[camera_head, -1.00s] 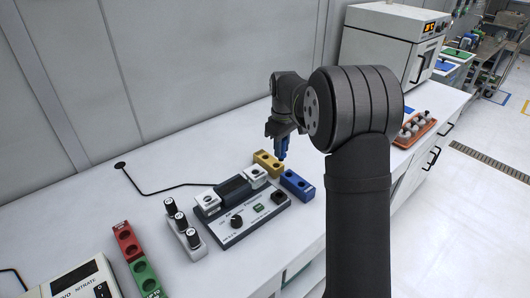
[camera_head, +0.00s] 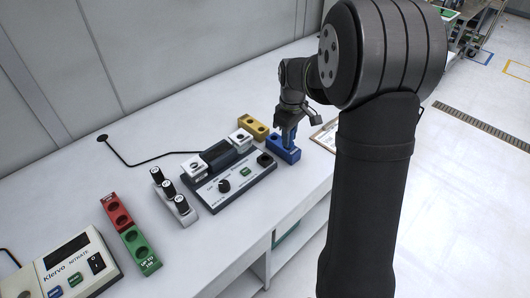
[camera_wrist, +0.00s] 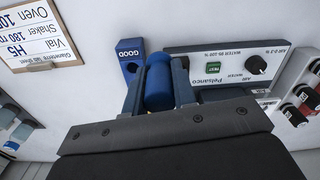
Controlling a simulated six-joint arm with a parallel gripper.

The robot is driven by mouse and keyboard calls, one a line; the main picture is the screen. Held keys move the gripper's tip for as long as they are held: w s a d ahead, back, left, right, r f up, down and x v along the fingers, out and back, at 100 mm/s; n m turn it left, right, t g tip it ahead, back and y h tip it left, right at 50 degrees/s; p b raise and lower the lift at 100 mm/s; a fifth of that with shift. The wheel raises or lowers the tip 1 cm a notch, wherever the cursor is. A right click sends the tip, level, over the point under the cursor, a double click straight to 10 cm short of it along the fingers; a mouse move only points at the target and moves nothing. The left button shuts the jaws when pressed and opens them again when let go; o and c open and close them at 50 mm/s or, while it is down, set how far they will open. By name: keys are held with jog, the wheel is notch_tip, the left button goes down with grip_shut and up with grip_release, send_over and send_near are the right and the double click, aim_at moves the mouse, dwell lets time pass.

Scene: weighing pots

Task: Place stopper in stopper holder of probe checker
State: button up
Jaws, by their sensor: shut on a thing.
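My gripper (camera_head: 289,127) points down over the blue block (camera_head: 284,154) at the right end of the probe checker (camera_head: 236,183). In the wrist view its two dark fingers (camera_wrist: 157,75) are shut on the blue cylindrical stopper (camera_wrist: 158,88). The stopper is beside the blue block's "GOOD" label and one visible dark hole (camera_wrist: 131,67). Its lower end is at the block, but I cannot tell whether it sits inside a hole. The checker's panel with a knob and green button also shows in the wrist view (camera_wrist: 225,68).
A yellow block (camera_head: 253,127) stands behind the checker. A rack of black-capped vials (camera_head: 174,204), red (camera_head: 117,214) and green (camera_head: 141,252) blocks and a nitrate meter (camera_head: 72,268) are to the left. A printed sheet (camera_wrist: 62,30) lies near the blue block.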

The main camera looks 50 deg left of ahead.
jog(key=shift+s+a+f, duration=0.55)
jog(key=shift+a+f, duration=0.6)
jog(key=shift+f, duration=0.3)
jog(key=shift+s+a+f, duration=0.6)
jog(key=shift+a+f, duration=0.55)
jog(key=shift+f, duration=0.25)
jog(key=shift+s+a+f, duration=0.55)
jog(key=shift+a+f, duration=0.6)
jog(key=shift+f, duration=0.3)
jog(key=shift+f, duration=0.2)
jog(key=o, duration=1)
jog(key=shift+c, duration=0.2)
jog(key=shift+r, duration=0.1)
notch_tip(320, 180, up, 12)
